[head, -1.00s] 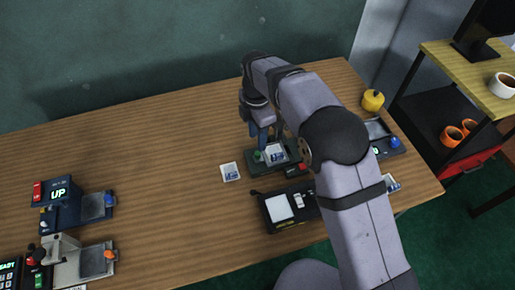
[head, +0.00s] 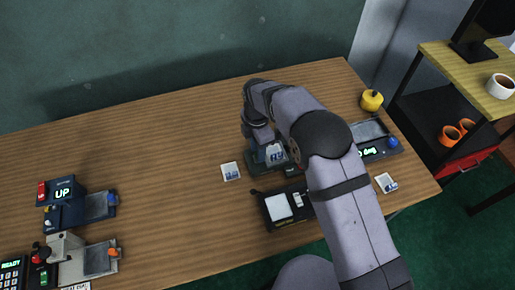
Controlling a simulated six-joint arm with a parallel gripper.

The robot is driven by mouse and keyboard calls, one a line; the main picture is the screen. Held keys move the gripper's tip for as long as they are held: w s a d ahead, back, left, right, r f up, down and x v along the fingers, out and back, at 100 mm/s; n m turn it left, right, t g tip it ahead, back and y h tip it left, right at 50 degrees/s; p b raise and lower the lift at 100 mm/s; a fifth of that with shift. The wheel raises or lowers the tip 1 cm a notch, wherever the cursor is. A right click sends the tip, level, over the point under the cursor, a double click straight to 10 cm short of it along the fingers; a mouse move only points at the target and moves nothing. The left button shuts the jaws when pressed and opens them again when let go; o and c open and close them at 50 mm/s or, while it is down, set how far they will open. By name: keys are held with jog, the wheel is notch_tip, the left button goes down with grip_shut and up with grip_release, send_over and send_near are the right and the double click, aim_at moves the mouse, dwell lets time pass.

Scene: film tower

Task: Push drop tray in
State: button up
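My gripper (head: 266,146) is low over a small dark green device near the middle of the table, and my arm covers much of it. A pale card with a blue print (head: 275,153) shows on that device, right beside the fingers. The fingers are small and partly hidden, so I cannot tell whether they are open or touching anything. I cannot tell for certain which part is the drop tray. Another device (head: 375,149) with a grey tray (head: 368,131), a lit green display and a blue knob (head: 393,141) stands to the right, partly behind my arm.
A loose card (head: 230,171) lies left of my gripper, another (head: 386,183) near the right table edge. A black box with a white panel (head: 278,207) is in front. A yellow pot (head: 371,100) stands at the back right. Two tray devices (head: 62,192) (head: 65,246) are far left.

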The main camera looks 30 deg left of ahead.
grip_shut()
jog(key=shift+w+d, duration=1.4)
jog(key=shift+w, duration=0.05)
jog(key=shift+o, duration=1.5)
grip_release()
jog(key=shift+w+d, duration=0.1)
jog(key=shift+r, duration=0.1)
notch_tip(320, 180, up, 7)
jog(key=b, duration=0.2)
jog(key=shift+r, duration=0.15)
